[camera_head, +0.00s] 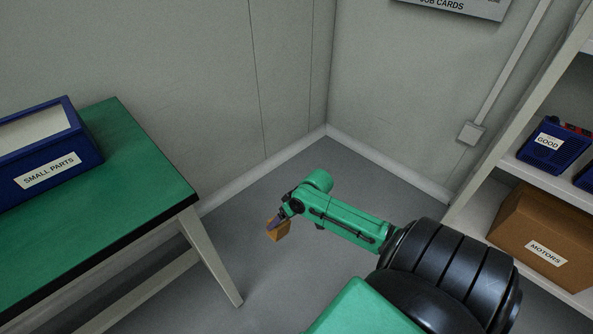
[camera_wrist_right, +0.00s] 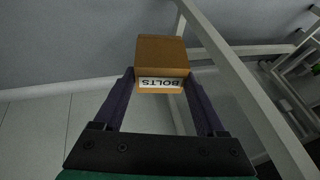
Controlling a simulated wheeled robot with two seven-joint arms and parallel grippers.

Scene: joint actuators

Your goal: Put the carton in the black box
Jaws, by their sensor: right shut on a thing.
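The carton is a small brown box (camera_head: 278,230) held in the air in the head view, to the right of the green table. In the right wrist view the carton (camera_wrist_right: 161,56) shows a white label reading BOLTS, upside down. My right gripper (camera_head: 283,217) is shut on it, with a finger on each side; its fingers also show in the right wrist view (camera_wrist_right: 160,92). No black box is in view. My left gripper is not in view.
A green-topped table (camera_head: 130,165) stands at the left with a blue SMALL PARTS bin (camera_head: 45,172) on it. At the right, a shelf (camera_head: 480,205) holds a blue GOOD bin (camera_head: 553,146) and a brown MOTORS box (camera_head: 545,235). Grey floor (camera_head: 240,230) is clear beneath the carton.

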